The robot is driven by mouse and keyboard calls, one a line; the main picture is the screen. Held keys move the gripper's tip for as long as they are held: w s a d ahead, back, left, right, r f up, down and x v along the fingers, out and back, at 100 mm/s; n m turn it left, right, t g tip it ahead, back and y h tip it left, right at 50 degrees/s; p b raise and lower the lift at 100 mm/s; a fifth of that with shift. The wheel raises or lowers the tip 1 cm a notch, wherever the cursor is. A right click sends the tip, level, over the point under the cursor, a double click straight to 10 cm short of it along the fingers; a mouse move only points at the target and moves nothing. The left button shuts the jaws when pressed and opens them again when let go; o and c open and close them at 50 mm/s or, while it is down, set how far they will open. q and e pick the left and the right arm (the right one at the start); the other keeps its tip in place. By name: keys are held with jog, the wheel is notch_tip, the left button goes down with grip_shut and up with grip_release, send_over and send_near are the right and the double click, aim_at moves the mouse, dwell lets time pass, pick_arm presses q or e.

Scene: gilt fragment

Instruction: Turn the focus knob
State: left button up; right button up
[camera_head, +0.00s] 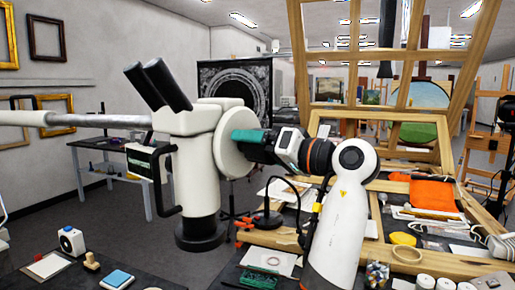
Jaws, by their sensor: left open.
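The microscope (197,175) is white with two black eyepieces (162,85) tilted up to the left. It hangs on a pale horizontal bar (95,120) coming from the left. A large round white knob (229,158) sits on its right side and looks like the focus knob. My left gripper (248,136) points left, with its teal fingertips at the face of this knob. The jaws are open, though the gap between them is hard to see. I cannot tell whether they touch the knob. My right gripper is not in view.
A small lamp (267,217) with a thin curved neck stands behind my arm. A dark table at lower left holds a blue pad (118,279) and a stamp.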

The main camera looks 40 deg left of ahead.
pick_arm(q)
jog(key=d+b, duration=0.3)
jog(key=d, duration=0.9)
jog(key=shift+s, duration=0.15)
dwell(0.9)
